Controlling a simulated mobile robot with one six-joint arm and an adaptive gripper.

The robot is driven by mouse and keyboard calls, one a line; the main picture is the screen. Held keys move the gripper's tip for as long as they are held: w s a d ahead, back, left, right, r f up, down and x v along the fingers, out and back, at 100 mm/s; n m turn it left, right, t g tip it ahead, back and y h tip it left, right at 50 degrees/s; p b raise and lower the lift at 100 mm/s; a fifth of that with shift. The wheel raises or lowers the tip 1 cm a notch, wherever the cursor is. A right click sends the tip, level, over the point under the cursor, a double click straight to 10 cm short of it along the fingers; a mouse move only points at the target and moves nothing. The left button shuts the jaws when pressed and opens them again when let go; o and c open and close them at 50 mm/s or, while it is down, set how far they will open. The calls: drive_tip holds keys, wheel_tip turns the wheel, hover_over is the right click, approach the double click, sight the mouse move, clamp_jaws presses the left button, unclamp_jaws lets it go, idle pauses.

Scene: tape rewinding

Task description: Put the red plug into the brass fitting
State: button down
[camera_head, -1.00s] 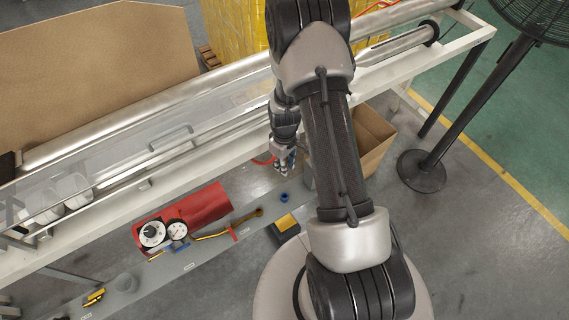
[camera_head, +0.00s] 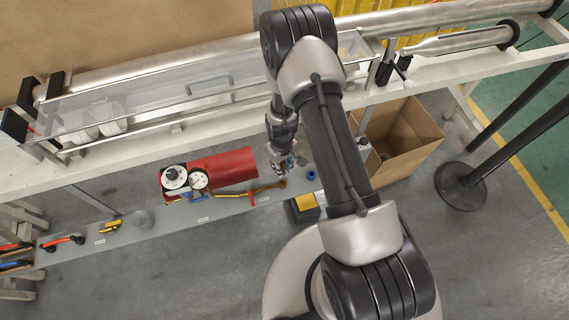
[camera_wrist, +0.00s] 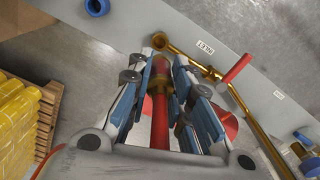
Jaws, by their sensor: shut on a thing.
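My gripper (camera_wrist: 160,97) is shut on the red plug (camera_wrist: 161,68), a red rod with a brass-coloured collar, held lengthwise between the blue-padded fingers. The brass fitting (camera_wrist: 185,57) is a bent brass pipe with a round open end, lying on the grey shelf just beyond the plug's tip in the wrist view. The tip appears close to that open end; I cannot tell the gap. In the head view my gripper (camera_head: 281,168) hangs just above the shelf by the brass fitting (camera_head: 270,187), and the plug is too small to make out.
An open cardboard box (camera_head: 408,150) stands to the right. The white machine frame (camera_head: 150,153) runs behind my gripper.

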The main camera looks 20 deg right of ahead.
drive_tip(key=shift+f+b, duration=2.05)
drive_tip(key=shift+f, duration=1)
drive_tip(key=shift+f+b, duration=1.3)
drive_tip(key=c, duration=1.4)
unclamp_jaws()
drive_tip(key=shift+o, duration=0.2)
wheel_tip(320, 180, up, 12)
drive_tip(key=shift+r, duration=0.1)
